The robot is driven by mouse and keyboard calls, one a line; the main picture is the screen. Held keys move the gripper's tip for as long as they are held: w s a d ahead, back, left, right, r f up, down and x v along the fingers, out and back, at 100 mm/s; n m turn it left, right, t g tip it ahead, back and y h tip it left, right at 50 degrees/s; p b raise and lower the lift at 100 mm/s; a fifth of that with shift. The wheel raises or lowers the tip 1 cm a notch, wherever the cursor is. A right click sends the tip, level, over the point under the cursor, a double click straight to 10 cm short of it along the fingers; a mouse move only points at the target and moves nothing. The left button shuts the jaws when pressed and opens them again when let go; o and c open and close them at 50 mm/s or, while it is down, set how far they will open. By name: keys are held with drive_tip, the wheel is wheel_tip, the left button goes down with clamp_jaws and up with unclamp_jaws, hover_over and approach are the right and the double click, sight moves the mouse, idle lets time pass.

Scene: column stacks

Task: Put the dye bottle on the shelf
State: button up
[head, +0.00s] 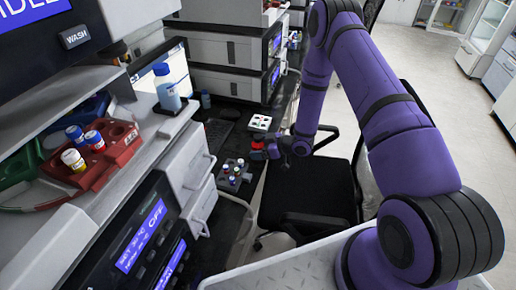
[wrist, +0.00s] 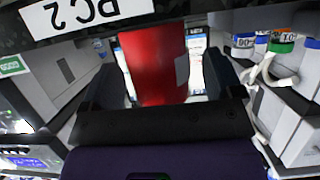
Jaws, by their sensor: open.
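A red cylinder with a pale label, likely the dye bottle (head: 258,146), is on the dark bench beyond the chair in the head view. In the wrist view the red bottle (wrist: 153,62) stands between my two dark fingers. My gripper (head: 275,148) is open around it, with the arm reaching down from the right. It also shows in the wrist view (wrist: 165,80). Whether the fingers touch the bottle I cannot tell. A grey shelf (head: 150,122) at the left carries a clear blue-capped bottle (head: 166,90).
A rack of small vials (head: 234,178) stands near the gripper, with a white block (head: 260,123) behind the red bottle. A red tube rack (head: 100,160) is at the left. A black chair (head: 305,190) stands below my arm. Instruments line the bench.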

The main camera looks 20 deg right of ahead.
drive_tip(key=shift+w+a+f, duration=0.1)
drive_tip(key=shift+w, duration=0.05)
drive_tip(key=c, duration=1.2)
